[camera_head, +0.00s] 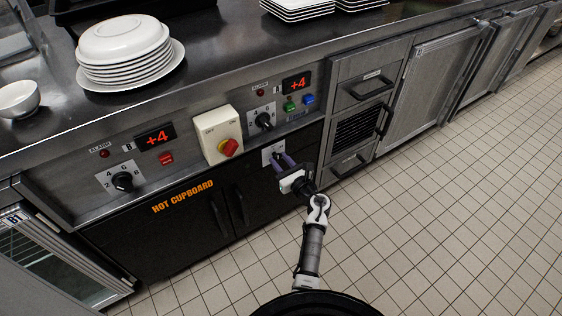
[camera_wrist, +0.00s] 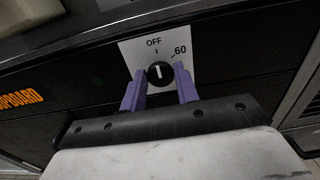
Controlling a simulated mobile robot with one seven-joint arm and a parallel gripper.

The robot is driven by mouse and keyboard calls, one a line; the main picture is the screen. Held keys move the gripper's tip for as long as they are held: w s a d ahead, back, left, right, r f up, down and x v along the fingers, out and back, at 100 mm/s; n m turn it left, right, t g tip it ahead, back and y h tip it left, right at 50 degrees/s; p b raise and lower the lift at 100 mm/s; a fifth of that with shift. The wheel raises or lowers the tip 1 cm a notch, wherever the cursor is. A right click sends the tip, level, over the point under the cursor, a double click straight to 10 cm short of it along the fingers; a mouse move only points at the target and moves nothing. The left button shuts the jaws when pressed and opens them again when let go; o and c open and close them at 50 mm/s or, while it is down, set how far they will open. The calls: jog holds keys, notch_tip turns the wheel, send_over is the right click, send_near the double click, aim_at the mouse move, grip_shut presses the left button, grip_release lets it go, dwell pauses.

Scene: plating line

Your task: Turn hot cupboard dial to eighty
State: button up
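The hot cupboard dial (camera_wrist: 160,72) is a round black knob on a white plate (camera_wrist: 134,53), marked OFF at the top and 60 at the upper right. Its white pointer line points up, toward OFF. My gripper (camera_wrist: 159,69) has purple fingers, open, one on each side of the knob, with gaps showing between fingers and knob. The plate's lower part is hidden behind the fingers. In the head view my gripper (camera_head: 281,159) reaches the small white plate (camera_head: 268,149) on the dark cupboard front, and it hides the knob there.
Other black dials sit on the steel panel, at left (camera_head: 122,181) and centre (camera_head: 264,120). A red-and-yellow switch box (camera_head: 219,135) is between them. Two displays read +4. The HOT CUPBOARD label (camera_head: 182,197) is left of my gripper. Plates (camera_head: 126,50) stand on the counter. The tiled floor is clear.

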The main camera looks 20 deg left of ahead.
jog(key=c, duration=0.3)
jog(key=m+p, duration=0.2)
jog(key=m, duration=0.1)
jog(key=shift+d+r+m, duration=0.1)
jog(key=shift+r+m, duration=0.05)
jog(key=shift+m, duration=0.25)
jog(key=m+p, duration=0.2)
jog(key=m, duration=0.1)
jog(key=shift+w+m, duration=0.1)
jog(key=shift+m, duration=0.2)
jog(key=m+p, duration=0.2)
jog(key=m, duration=0.2)
jog(key=shift+m+p, duration=0.3)
jog(key=shift+p, duration=0.05)
jog(key=m+p, duration=0.3)
jog(key=m, duration=0.3)
jog(key=shift+f, duration=0.2)
jog(key=m+p, duration=0.1)
jog(key=m, duration=0.2)
jog(key=m+p, duration=0.1)
jog(key=m, duration=0.1)
jog(key=shift+f+m, duration=0.2)
jog(key=shift+m, duration=0.2)
